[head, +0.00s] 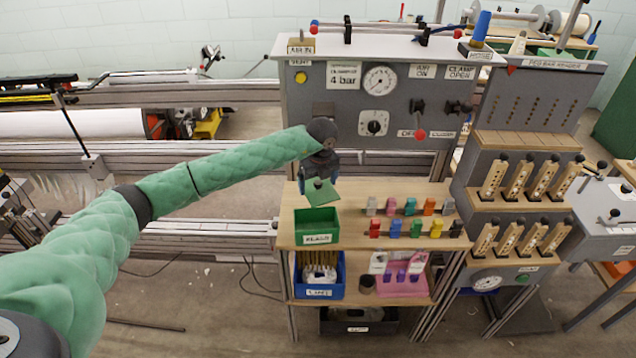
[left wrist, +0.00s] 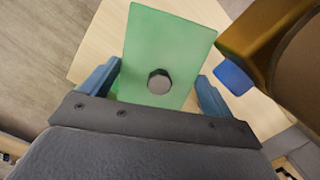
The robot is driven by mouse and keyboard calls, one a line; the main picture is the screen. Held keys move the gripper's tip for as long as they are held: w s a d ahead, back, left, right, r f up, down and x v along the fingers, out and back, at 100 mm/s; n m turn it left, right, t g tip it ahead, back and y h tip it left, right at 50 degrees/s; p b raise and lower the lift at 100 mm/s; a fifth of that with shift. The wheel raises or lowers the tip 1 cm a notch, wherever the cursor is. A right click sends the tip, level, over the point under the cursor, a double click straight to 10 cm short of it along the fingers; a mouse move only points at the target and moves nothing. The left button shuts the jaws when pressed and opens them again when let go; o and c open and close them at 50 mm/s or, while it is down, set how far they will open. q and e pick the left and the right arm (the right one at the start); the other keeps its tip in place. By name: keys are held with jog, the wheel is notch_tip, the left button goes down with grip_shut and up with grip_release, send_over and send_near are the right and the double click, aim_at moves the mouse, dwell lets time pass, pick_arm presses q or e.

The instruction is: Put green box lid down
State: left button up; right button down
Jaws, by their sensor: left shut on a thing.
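My left gripper (head: 320,183) is shut on the green box lid (head: 322,193), which hangs tilted above the bench. In the left wrist view the lid (left wrist: 168,50) is a flat green plate with a dark round knob (left wrist: 160,82), and the gripper's blue fingers (left wrist: 160,88) are on either side of it. The open green box (head: 317,228), with a white label, stands on the wooden shelf top, just below the lid and apart from it. My right gripper is not in the head view.
Two rows of small coloured blocks (head: 411,218) stand on the wooden top (head: 352,212), right of the box. A grey panel with a gauge (head: 380,81) rises behind. A blue bin (head: 320,275) and pink tray (head: 403,276) sit on the shelf below.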

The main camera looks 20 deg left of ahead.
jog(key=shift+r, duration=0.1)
pick_arm(q)
jog(key=shift+f, duration=0.1)
jog(key=o, duration=0.8)
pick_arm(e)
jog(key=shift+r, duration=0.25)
pick_arm(q)
jog(key=shift+r, duration=0.2)
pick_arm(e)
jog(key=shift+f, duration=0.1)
